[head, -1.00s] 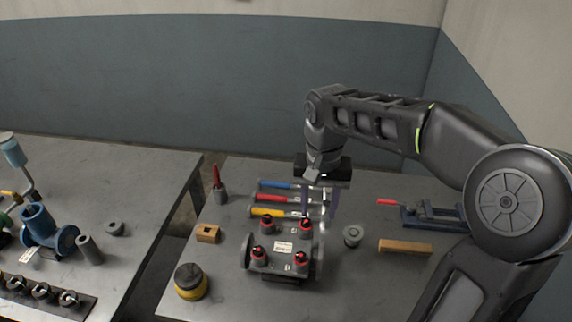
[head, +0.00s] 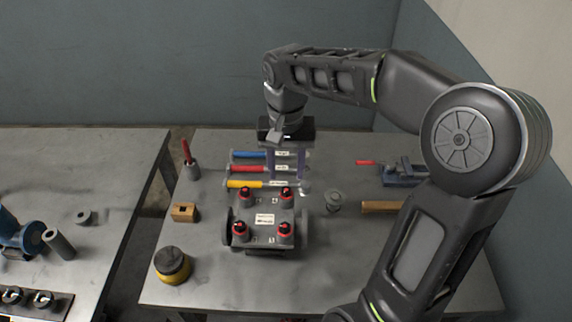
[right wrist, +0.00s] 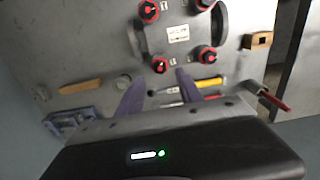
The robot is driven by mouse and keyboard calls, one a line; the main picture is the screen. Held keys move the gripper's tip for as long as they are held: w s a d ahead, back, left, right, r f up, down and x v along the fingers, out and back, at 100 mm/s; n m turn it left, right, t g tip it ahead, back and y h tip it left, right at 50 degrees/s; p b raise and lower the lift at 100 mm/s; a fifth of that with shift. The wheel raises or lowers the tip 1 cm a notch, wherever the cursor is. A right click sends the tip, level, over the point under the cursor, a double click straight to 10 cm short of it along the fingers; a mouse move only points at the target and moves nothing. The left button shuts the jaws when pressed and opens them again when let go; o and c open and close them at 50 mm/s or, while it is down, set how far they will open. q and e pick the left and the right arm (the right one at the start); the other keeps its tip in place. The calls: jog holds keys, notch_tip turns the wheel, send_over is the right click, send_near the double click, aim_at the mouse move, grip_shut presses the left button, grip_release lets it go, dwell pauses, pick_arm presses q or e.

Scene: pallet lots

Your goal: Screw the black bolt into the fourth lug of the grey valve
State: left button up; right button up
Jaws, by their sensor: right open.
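The grey valve (head: 265,237) sits on the right-hand table and carries a white label. Black bolts with red collars stand at its lugs, such as the rear right bolt (head: 286,193), the rear left bolt (head: 245,194), the front left bolt (head: 240,230) and the front right bolt (head: 284,229). The right wrist view also shows the valve (right wrist: 180,35) and its bolts. My right gripper (head: 286,182) is open and empty, its fingers pointing down behind the valve's rear right lug. The right wrist view shows both fingers (right wrist: 160,88) apart. My left gripper is out of view.
Blue, red and yellow-handled tools (head: 245,184) lie behind the valve. A yellow-black pot (head: 172,266) and wooden block (head: 184,212) are at left. A small grey part (head: 333,201), wooden bar (head: 380,207) and blue vise (head: 404,175) are at right.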

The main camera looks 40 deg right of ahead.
aim_at(286, 190)
jog(key=shift+f+b, duration=1.9)
jog(key=shift+f, duration=0.95)
grip_shut()
jog(key=m+b, duration=0.1)
jog(key=m, duration=0.4)
jog(key=shift+f+m, duration=0.1)
jog(key=shift+m, duration=0.2)
jog(key=m+b, duration=0.1)
jog(key=m, duration=1.1)
jog(key=shift+m+b, duration=0.3)
jog(key=shift+b, duration=0.05)
jog(key=m, duration=0.5)
jog(key=shift+m, duration=0.4)
